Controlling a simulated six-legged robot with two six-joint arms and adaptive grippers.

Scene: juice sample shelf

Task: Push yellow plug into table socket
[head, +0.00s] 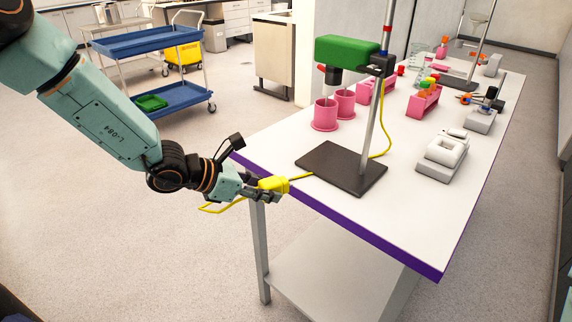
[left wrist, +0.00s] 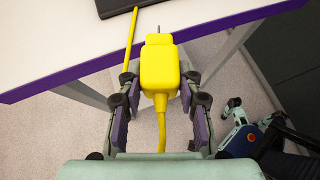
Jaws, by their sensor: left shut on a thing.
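The yellow plug (head: 273,185) is held in my left gripper (head: 262,194) at the table's purple front edge. In the left wrist view the plug (left wrist: 160,68) sits between the two fingers of the gripper (left wrist: 158,100), its metal prong pointing away toward the table. Its yellow cord (left wrist: 162,130) trails back under the gripper. Another stretch of yellow cord (head: 384,140) runs on the table by the stand and its green device (head: 346,50). I cannot make out a table socket in either view. My right gripper is not in view.
The white table (head: 420,215) holds a dark stand base (head: 341,168), pink cups (head: 325,115), pink racks (head: 423,101) and a white-grey device (head: 445,152). A blue cart (head: 150,40) stands behind on the left. The floor left of the table is clear.

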